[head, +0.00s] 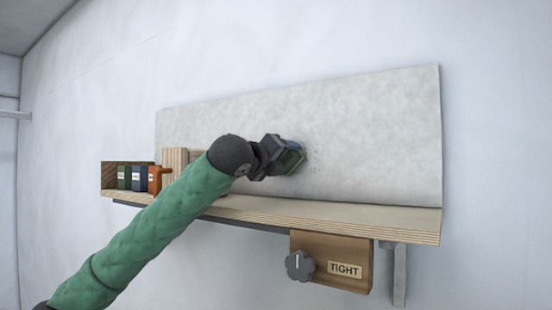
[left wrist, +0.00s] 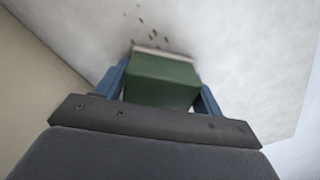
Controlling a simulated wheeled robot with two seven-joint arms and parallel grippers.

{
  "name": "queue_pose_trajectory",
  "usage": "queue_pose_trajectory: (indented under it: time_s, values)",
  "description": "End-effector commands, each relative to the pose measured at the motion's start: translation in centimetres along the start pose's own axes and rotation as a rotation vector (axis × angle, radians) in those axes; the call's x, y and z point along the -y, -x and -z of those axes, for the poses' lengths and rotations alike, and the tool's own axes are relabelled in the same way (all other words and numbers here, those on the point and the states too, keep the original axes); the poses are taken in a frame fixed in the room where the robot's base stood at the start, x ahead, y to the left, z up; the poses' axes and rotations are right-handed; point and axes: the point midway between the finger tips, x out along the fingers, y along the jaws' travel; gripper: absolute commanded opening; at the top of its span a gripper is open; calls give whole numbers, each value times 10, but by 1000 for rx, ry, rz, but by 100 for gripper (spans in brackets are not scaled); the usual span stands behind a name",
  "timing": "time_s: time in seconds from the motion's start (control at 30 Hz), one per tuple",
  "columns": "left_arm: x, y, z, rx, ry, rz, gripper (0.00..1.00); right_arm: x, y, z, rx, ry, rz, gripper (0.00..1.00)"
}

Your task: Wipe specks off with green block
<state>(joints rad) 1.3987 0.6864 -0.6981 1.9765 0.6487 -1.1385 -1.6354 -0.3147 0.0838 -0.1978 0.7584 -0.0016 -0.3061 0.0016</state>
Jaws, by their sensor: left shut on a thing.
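My left gripper (head: 290,154) is shut on the green block (left wrist: 162,80), up against or close to the pale grey panel (head: 385,125). In the left wrist view the block sits between the blue fingers, with a thin light strip (left wrist: 165,53) at its far end facing the panel. I cannot tell whether that strip touches the panel. Several dark specks (left wrist: 153,32) show on the panel just beyond the block. Faint specks (head: 314,155) also show in the head view just right of the gripper. My right gripper is not in view.
A plywood shelf (head: 330,216) runs below the panel. An open wooden box (head: 109,175) with several small coloured items stands at its left end, beside a wooden upright (head: 175,160). The panel's right side is clear.

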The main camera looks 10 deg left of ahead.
Motion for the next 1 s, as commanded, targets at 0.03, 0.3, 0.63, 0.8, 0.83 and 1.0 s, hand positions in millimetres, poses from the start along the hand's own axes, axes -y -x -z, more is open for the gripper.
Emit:
queue_pose_trajectory:
  time_s: [0.03,0.3,0.63,0.8,0.83,1.0]
  values:
    - [3,0,2,-1,0,1,49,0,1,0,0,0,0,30]
    - [8,-1,8,-1,0,0,49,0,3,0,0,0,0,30]
    - [25,-2,24,-1,-1,1,49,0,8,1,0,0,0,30]
    - [30,-2,30,-1,0,1,49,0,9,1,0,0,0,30]
    - [30,-2,30,-1,0,1,49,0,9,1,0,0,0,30]
    - [34,-2,34,-1,1,1,49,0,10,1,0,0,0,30]
